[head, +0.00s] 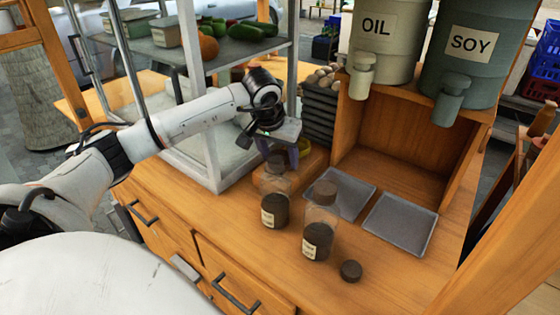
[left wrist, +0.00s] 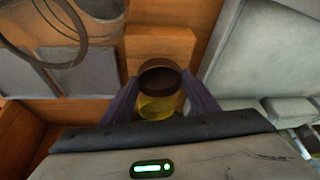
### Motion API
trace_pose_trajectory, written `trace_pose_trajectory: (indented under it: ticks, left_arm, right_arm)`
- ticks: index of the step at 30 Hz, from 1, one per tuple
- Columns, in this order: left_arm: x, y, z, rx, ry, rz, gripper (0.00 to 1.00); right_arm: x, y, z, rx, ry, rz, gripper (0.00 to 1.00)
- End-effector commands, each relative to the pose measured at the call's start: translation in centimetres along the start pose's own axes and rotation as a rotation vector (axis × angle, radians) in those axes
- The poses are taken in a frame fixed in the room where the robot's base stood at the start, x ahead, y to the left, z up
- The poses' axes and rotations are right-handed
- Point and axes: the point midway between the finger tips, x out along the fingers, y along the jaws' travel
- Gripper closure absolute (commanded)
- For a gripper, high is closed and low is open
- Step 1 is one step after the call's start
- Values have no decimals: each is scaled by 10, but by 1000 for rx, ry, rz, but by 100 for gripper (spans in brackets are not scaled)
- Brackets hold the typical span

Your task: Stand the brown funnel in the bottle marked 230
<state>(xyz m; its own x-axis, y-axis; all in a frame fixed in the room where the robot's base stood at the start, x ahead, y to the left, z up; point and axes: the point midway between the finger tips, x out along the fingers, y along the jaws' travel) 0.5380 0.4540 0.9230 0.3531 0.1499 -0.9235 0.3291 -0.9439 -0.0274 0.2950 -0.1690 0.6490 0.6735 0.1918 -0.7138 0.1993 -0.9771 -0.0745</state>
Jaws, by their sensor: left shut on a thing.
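My left gripper (head: 285,152) is behind the left bottle (head: 275,210) in the head view. In the left wrist view its two purple fingers (left wrist: 160,80) are shut on the brown funnel (left wrist: 160,66), which shows as a dark brown ring between the fingertips. In the head view the brown part above the left bottle overlaps the fingers, and I cannot tell bottle top from funnel. A second bottle (head: 318,235) stands upright in front, to the right. Both bottles are clear with dark contents and pale labels, too small to read. My right gripper is out of view.
A dark round cap (head: 350,270) lies beside the front bottle. Two grey trays (head: 400,224) lie at right, before an open wooden shelf (head: 395,150). A metal rack (head: 210,120) stands at left.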

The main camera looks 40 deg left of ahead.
Motion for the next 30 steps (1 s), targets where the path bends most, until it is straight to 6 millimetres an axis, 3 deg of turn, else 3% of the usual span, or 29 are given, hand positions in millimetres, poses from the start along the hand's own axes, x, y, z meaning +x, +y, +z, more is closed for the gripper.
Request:
trace_pose_trajectory:
  ticks: [5, 18, 30]
  left_arm:
    - [-13, 0, -7, -1, 4, 1, 67]
    - [-86, -2, -37, -1, 3, 1, 67]
    - [-110, -3, -46, 0, 0, 0, 67]
  right_arm:
    - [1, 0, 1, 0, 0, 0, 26]
    - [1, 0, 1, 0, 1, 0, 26]
    - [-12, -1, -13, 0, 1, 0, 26]
